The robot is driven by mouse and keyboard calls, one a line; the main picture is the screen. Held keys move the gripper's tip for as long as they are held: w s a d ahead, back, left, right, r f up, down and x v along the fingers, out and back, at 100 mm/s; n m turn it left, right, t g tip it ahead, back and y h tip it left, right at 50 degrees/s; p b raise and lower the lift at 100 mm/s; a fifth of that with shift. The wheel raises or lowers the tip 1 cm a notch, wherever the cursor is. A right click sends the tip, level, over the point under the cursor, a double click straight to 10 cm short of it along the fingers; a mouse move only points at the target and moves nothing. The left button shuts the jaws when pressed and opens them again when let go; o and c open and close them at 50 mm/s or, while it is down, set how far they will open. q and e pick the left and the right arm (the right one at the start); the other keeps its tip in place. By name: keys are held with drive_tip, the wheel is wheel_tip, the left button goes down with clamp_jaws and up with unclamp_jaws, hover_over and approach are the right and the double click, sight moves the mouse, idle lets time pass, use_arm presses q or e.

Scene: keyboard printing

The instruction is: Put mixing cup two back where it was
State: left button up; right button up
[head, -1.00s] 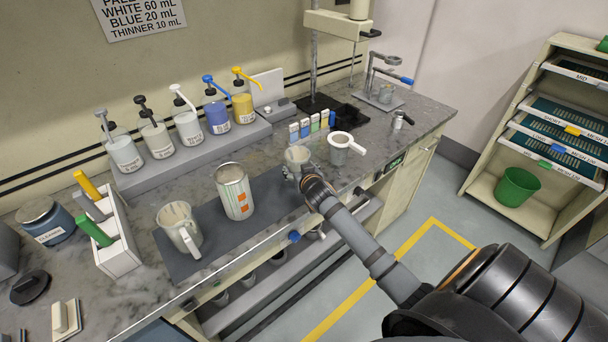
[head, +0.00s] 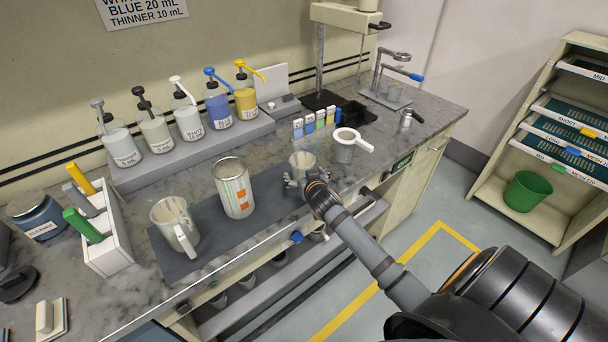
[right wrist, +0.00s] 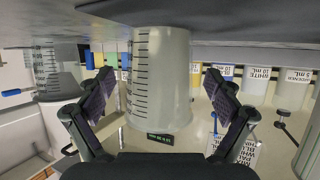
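A small pale graduated cup (head: 302,161) stands on the right end of the dark mat on the bench. My right gripper (head: 307,181) is at its near side, low down. In the right wrist view, which is upside down, the cup (right wrist: 160,75) stands between the spread fingers (right wrist: 160,105), with a gap showing on both sides. No number shows on the cup. A larger pale cup with a handle (head: 172,222) stands at the mat's left end. A cup under a white strainer (head: 344,150) stands to the right. My left gripper is not in view.
Pump bottles (head: 188,122) line a raised shelf behind. The bench's front edge runs below my right arm. A small patch of bench (head: 270,150) behind the cup is clear.

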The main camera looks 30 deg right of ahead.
drive_tip(key=shift+w, duration=0.1)
drive_tip(key=v, duration=1.2)
